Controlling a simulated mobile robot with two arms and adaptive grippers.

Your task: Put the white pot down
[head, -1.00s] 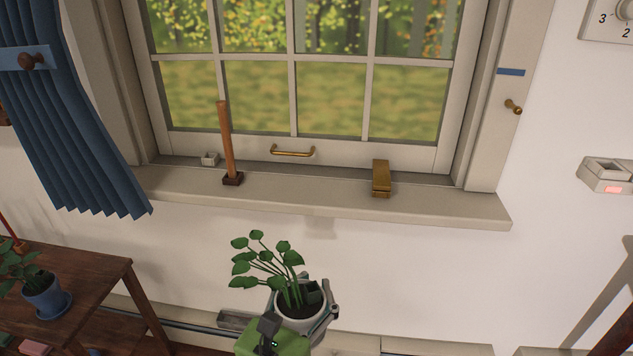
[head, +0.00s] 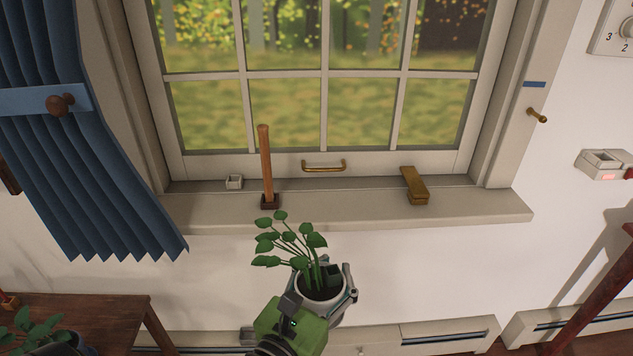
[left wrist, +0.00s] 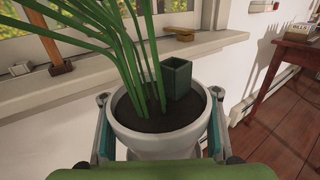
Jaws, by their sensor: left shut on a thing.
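The white pot (head: 322,309) holds dark soil and a leafy green plant (head: 289,240). My left gripper (head: 322,290) is shut on the pot, which hangs in the air below and in front of the window sill. In the left wrist view the white pot (left wrist: 160,141) sits upright between the two fingers of my left gripper (left wrist: 158,130). A small dark green square container (left wrist: 177,78) stands in the soil beside the stems. The pot's lower part is mostly hidden. My right gripper is not in view.
Bare sill lies between the tool and the block. A blue curtain (head: 100,160) hangs left. A wooden table (head: 100,312) stands lower left.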

